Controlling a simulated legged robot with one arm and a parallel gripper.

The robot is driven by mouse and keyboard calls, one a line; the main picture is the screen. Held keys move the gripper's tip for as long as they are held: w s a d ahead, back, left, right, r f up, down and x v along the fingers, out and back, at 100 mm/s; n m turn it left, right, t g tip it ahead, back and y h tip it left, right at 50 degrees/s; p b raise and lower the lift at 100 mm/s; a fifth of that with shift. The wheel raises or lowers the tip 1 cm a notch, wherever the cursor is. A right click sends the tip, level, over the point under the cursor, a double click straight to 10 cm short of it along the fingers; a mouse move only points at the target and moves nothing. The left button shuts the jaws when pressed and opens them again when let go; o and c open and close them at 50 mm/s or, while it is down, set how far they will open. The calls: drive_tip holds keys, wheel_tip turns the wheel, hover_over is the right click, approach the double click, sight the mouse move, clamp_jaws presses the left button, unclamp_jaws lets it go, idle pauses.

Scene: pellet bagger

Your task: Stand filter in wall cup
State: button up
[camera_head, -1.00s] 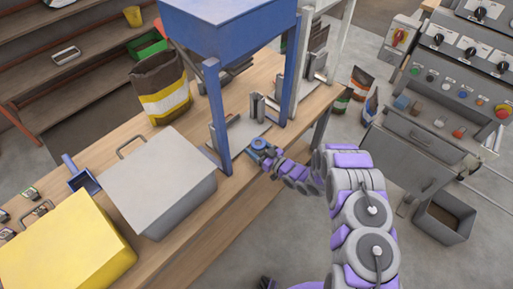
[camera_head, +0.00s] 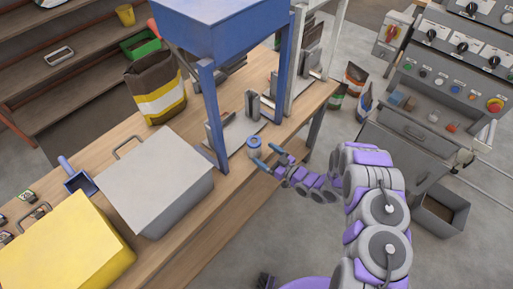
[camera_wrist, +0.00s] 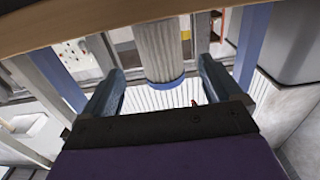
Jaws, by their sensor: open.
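The filter (camera_head: 254,147) is a pale cylinder with a blue ring end. My gripper (camera_head: 268,156) is open, just right of and in front of the filter, apparently empty. In the wrist view the open gripper (camera_wrist: 160,88) has both fingers spread. I cannot make out the wall cup, nor what holds the filter's base.
The blue hopper frame (camera_head: 214,120) rises close behind the filter. A grey box (camera_head: 155,180), a yellow box (camera_head: 65,245) and a blue scoop (camera_head: 78,180) are on the bench to the left. A brown bag (camera_head: 155,88) stands behind.

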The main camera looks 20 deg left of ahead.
drive_tip(key=v, duration=0.5)
drive_tip(key=shift+a, duration=0.15)
